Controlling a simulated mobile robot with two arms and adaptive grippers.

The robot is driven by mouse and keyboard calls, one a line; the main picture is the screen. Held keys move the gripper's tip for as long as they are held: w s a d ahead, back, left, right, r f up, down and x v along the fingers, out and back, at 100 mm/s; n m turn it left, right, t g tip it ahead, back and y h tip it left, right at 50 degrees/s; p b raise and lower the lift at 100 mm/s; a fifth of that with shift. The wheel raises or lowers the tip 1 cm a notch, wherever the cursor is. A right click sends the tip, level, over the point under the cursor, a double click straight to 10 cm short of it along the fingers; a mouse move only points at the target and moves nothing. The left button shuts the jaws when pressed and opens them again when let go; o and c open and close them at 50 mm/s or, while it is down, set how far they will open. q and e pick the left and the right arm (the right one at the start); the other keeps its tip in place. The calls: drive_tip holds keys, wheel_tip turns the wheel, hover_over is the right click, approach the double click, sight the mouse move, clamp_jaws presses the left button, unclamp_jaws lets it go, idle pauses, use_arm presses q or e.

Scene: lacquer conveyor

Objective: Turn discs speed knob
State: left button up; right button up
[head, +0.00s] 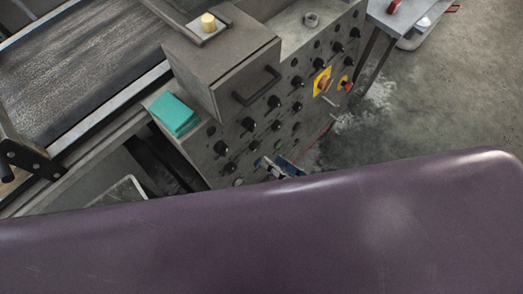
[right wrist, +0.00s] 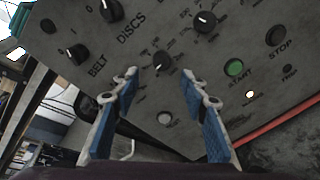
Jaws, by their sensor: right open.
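In the right wrist view, a grey panel (right wrist: 225,105) carries the printed label DISCS (right wrist: 131,33). A black knob with a white pointer line (right wrist: 162,63) sits below and right of that label; it looks like the discs speed knob. Another black knob (right wrist: 111,10) is above and left of the label. My right gripper (right wrist: 160,86) is open and empty, its blue-padded fingers to either side below the knob, with no visible contact. In the head view my right gripper (head: 278,168) shows at the panel's lower edge, partly hidden by a purple surface. My left gripper is not in view.
The panel holds more knobs, the label BELT (right wrist: 97,65), a green START button (right wrist: 235,68) and a dark STOP button (right wrist: 276,36). The machine has a door handle (head: 257,86), a teal block (head: 174,113) and a yellow-backed switch (head: 323,82). Open floor (head: 440,110) lies right.

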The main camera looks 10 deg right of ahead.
sight(257, 148)
drive_tip(key=x, duration=0.5)
drive_tip(key=shift+w+d, duration=0.1)
drive_tip(key=shift+w, duration=0.05)
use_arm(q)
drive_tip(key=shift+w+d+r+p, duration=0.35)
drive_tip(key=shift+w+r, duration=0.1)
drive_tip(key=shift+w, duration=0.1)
use_arm(e)
drive_tip(key=shift+w+a+f, duration=0.25)
drive_tip(key=shift+w+a, duration=0.2)
drive_tip(key=shift+w, duration=0.1)
drive_tip(key=shift+c, duration=0.3)
clamp_jaws()
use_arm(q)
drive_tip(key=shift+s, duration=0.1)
